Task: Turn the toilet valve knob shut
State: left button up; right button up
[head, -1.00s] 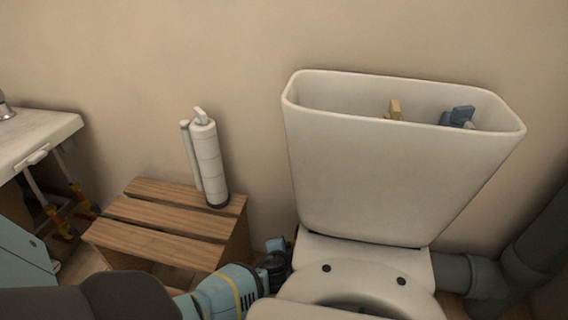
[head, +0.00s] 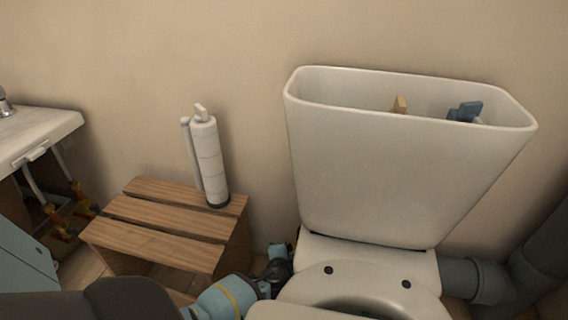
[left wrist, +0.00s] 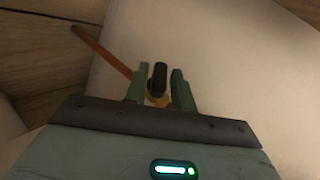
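The toilet valve knob (left wrist: 158,76) shows in the left wrist view as a small dark piece above a brass body (left wrist: 157,100), with a copper pipe (left wrist: 100,50) beside it. My left gripper (left wrist: 160,78) has its two green fingers on either side of the knob, with narrow gaps showing; contact cannot be made out. In the head view my left gripper (head: 282,262) reaches low to the left side of the toilet (head: 400,180), and the knob is hidden there. My right gripper is not in view.
A slatted wooden stool (head: 165,213) stands left of the toilet with a white cartridge-like tube (head: 208,160) on it. A sink (head: 35,135) is at the far left. The cistern is open on top. A grey drain pipe (head: 475,278) runs at the right.

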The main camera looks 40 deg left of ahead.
pick_arm(q)
jog(key=shift+o, duration=0.9)
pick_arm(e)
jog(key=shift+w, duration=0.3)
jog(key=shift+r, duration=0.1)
pick_arm(q)
jog(key=shift+r+g+h+p, duration=0.25)
jog(key=shift+g+h+p, duration=0.05)
jog(key=shift+p, duration=0.75)
jog(key=h+p, duration=0.1)
jog(key=p, duration=0.2)
jog(key=shift+w+a+r+n+g+h, duration=0.1)
jog(key=shift+n+g+h, duration=0.2)
jog(key=shift+n+g, duration=0.1)
jog(key=shift+g+h+p, duration=0.3)
jog(key=shift+h+p, duration=0.1)
jog(key=shift+p, duration=0.25)
jog(key=shift+a+h, duration=0.1)
jog(key=shift+h, duration=0.2)
jog(key=shift+g+h, duration=0.3)
jog(key=shift+g, duration=0.1)
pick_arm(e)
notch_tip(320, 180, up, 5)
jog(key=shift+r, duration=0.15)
